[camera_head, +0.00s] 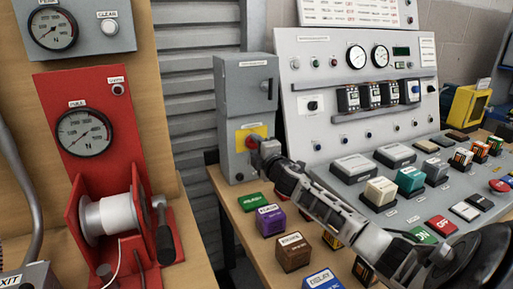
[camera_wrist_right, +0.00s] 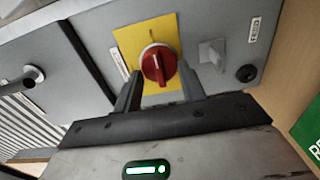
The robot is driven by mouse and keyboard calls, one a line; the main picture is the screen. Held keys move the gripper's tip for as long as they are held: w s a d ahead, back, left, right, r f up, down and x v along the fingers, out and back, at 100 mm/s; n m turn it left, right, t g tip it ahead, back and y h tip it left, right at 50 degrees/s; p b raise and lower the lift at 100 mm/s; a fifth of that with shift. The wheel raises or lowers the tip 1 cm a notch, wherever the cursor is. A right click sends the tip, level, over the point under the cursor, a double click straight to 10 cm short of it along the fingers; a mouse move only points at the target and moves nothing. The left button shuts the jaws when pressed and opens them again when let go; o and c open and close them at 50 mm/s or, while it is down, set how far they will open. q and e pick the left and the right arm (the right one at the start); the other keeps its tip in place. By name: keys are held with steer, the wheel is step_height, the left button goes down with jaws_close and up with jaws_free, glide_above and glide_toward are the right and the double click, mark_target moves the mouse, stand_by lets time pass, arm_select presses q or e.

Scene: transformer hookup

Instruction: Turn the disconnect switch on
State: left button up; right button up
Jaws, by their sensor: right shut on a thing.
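The disconnect switch is a red rotary knob (camera_head: 254,142) on a yellow plate (camera_head: 242,134), on the front of a grey box (camera_head: 234,92). In the right wrist view the red knob (camera_wrist_right: 158,65) sits between my fingers, its ridge pointing roughly up and down the picture. My right gripper (camera_head: 262,150) reaches the box front and is shut on the knob; it also shows in the wrist view (camera_wrist_right: 161,86). The gripper partly hides the knob in the head view. My left gripper is not in view.
A sloped control panel (camera_head: 312,138) with gauges and buttons stands right of the box. Labelled blocks, including a purple one (camera_head: 270,220) and a brown one (camera_head: 293,252), lie on the table below my right arm. A red spool stand (camera_head: 88,95) is at left.

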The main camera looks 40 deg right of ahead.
stand_by(0.3)
steer(key=o, duration=0.9)
steer(key=shift+o, duration=0.2)
steer(key=v, duration=1.6)
steer(key=shift+d, duration=0.1)
